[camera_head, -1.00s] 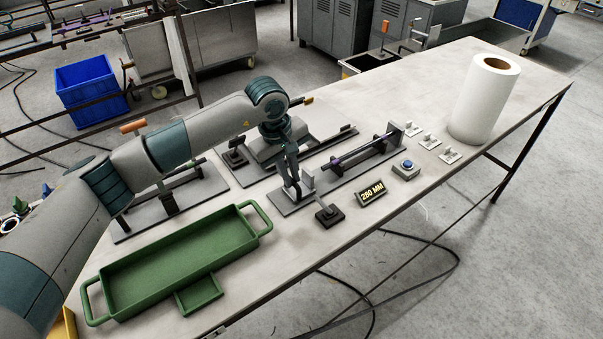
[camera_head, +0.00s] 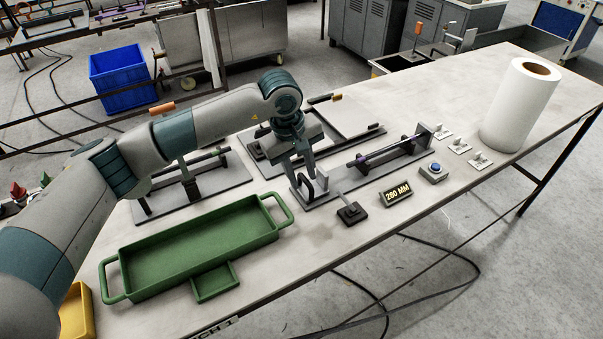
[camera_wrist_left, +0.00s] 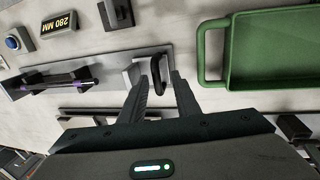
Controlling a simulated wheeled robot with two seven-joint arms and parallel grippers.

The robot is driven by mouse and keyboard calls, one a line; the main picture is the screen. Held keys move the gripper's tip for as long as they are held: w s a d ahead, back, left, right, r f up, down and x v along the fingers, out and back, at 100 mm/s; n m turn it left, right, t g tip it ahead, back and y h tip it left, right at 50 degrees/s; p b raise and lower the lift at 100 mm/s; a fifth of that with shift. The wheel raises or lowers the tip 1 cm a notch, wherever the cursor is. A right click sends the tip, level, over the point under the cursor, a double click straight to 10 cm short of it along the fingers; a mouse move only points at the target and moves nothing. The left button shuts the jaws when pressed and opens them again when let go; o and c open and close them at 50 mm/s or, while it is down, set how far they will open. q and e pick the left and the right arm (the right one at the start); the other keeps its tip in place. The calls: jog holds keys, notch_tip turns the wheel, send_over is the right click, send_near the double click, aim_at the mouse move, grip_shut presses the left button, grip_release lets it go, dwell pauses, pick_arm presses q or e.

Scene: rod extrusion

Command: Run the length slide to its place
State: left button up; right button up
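The length slide is a small upright grey block (camera_head: 321,183) with a dark loop handle. It stands near the left end of a narrow grey base plate (camera_head: 335,187). In the left wrist view the handle (camera_wrist_left: 156,73) shows near my left gripper's fingertips. My left gripper (camera_head: 303,186) is low over this end of the plate, fingers apart. In the wrist view the gripper (camera_wrist_left: 162,80) has the handle between its tips, closer to one finger; contact cannot be told. A dark and purple rod (camera_head: 385,151) lies along the plate's far part. My right gripper is not seen.
A "280 MM" sign (camera_head: 397,193), a blue button box (camera_head: 433,172) and a black lever base (camera_head: 352,213) stand in front of the plate. A green tray (camera_head: 200,245) lies left. A white roll (camera_head: 518,105) stands at the far right.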

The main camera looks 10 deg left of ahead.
pick_arm(q)
jog(key=shift+r, duration=0.1)
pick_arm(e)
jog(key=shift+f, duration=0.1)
